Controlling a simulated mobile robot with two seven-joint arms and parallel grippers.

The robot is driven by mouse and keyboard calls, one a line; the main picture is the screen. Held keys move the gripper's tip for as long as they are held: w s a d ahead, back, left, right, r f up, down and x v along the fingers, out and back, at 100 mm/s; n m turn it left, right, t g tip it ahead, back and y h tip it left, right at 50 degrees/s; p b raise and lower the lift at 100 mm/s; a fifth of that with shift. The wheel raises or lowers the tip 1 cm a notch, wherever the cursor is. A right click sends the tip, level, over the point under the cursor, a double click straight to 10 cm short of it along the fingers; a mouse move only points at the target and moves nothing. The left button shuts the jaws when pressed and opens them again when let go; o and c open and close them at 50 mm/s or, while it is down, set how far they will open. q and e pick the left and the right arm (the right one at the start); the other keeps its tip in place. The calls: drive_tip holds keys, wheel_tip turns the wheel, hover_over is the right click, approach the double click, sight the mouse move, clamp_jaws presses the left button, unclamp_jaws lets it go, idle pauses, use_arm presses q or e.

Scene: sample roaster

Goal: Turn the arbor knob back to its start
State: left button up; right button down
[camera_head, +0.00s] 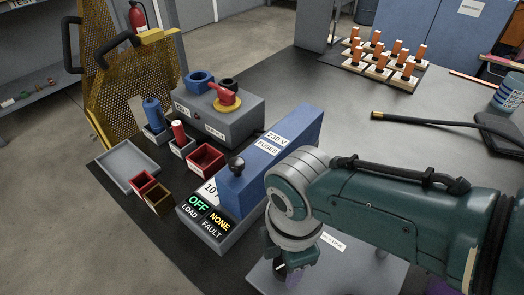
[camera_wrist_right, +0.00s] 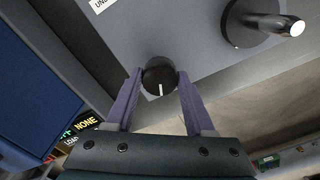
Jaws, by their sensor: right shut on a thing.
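In the right wrist view a round black knob (camera_wrist_right: 158,72) with a white index line sits on a grey face. I take it as the arbor knob. The line points down the picture, towards my palm. The two purple fingers of my right gripper (camera_wrist_right: 160,84) are closed on the knob from both sides. In the head view my right gripper (camera_head: 286,272) points down at the front, beside the display box, and my own arm and wrist hide the knob. My left gripper is in neither view.
A display (camera_head: 204,215) reads OFF, NONE, LOAD, FAULT. A blue 230 V FUSES box (camera_head: 295,133) stands behind it. A grey box (camera_head: 212,125) has a red rotary handle (camera_head: 226,95). A dark crank-like post (camera_wrist_right: 262,22) stands near the knob. Small bins (camera_head: 205,157) lie left.

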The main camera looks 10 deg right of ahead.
drive_tip(key=n, duration=0.3)
drive_tip(key=shift+n, duration=0.4)
drive_tip(key=shift+d+n, duration=0.1)
drive_tip(key=shift+n, duration=0.2)
drive_tip(key=shift+c, duration=1.3)
unclamp_jaws()
